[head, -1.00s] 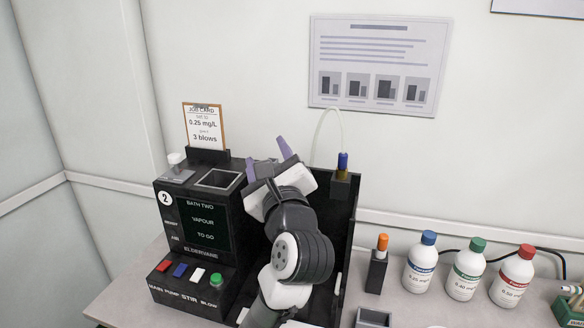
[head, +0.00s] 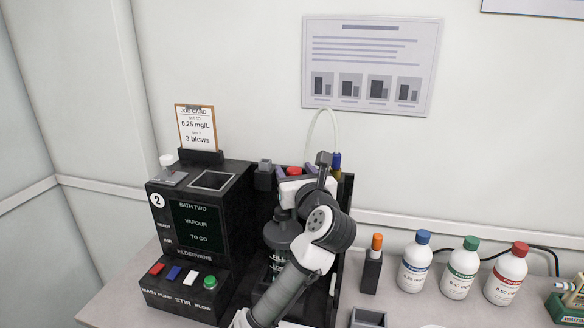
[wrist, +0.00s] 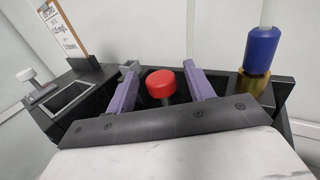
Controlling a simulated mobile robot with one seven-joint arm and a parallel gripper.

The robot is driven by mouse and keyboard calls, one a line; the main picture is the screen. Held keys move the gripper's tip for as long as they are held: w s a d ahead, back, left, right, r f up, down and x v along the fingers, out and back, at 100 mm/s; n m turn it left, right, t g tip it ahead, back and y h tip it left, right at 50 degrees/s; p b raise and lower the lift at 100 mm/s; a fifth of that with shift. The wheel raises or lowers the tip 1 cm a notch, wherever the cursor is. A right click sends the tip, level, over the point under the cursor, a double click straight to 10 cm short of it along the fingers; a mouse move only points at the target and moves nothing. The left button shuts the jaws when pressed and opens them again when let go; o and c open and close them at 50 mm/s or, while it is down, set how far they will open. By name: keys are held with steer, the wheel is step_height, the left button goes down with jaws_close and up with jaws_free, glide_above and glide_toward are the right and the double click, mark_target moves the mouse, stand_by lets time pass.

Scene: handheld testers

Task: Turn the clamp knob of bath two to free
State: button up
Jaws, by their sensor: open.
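A round red knob (wrist: 161,83) on a dark stem stands at the back of the dark bay beside the bath two console (head: 204,222). In the head view the red knob (head: 295,171) shows just beyond my gripper (head: 296,169). In the wrist view my gripper (wrist: 159,70) is open, with one purple finger on each side of the red knob. Gaps show on both sides, so the fingers do not appear to grip it. A white knob (head: 166,160) stands on a metal plate on the console top. No label shows which knob is the clamp knob.
A brass and blue fitting (wrist: 259,67) with a pale tube stands close right of my gripper. A grey block (head: 265,165) is to its left. A dark canister (head: 281,234) is partly behind my arm. Blue-, green- and red-capped bottles (head: 415,262) stand right.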

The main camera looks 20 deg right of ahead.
steer(key=shift+w+d, duration=0.1)
steer(key=shift+w, duration=1.45)
jaws_close()
